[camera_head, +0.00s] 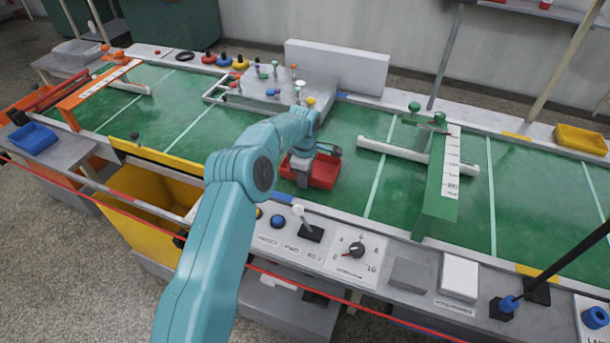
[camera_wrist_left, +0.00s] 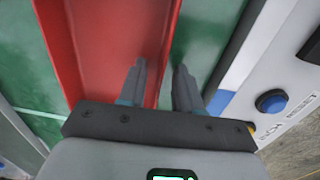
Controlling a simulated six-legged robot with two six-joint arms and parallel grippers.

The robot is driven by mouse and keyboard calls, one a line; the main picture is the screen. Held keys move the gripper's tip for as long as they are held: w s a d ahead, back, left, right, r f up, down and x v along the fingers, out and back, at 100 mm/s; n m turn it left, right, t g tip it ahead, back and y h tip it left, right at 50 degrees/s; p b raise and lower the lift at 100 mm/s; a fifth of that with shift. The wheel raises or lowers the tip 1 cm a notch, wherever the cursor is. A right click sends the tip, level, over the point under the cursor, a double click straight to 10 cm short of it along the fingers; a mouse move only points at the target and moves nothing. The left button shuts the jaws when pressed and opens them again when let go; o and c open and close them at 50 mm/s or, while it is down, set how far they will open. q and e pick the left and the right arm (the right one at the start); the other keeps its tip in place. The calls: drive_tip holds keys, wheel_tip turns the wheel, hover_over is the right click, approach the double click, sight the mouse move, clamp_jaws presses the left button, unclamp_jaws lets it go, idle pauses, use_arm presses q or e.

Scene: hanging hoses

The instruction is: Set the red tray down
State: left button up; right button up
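The red tray (camera_head: 322,174) is level on or just above the green table top, left of the green bridge; I cannot tell if it touches the surface. My left gripper (camera_head: 303,172) points down at its near left part and hides some of it. In the left wrist view the red tray (camera_wrist_left: 105,45) runs up the picture. The left gripper's fingers (camera_wrist_left: 160,80) stand on either side of the tray's wall, one over the inside and one over the green surface. They look apart, with gaps beside the wall. My right gripper is not in view.
A green bridge (camera_head: 438,190) with a white scale stands to the right, near a white rail (camera_head: 385,150). A grey block with coloured knobs (camera_head: 290,90) is behind. A control panel with a joystick (camera_head: 305,222) and blue button (camera_head: 278,221) lies along the front edge.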

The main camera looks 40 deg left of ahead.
use_arm(q)
wheel_tip(320, 180, up, 12)
drive_tip(key=shift+s+r, duration=0.15)
drive_tip(key=shift+s, duration=0.1)
drive_tip(key=shift+r, duration=0.1)
idle(0.5)
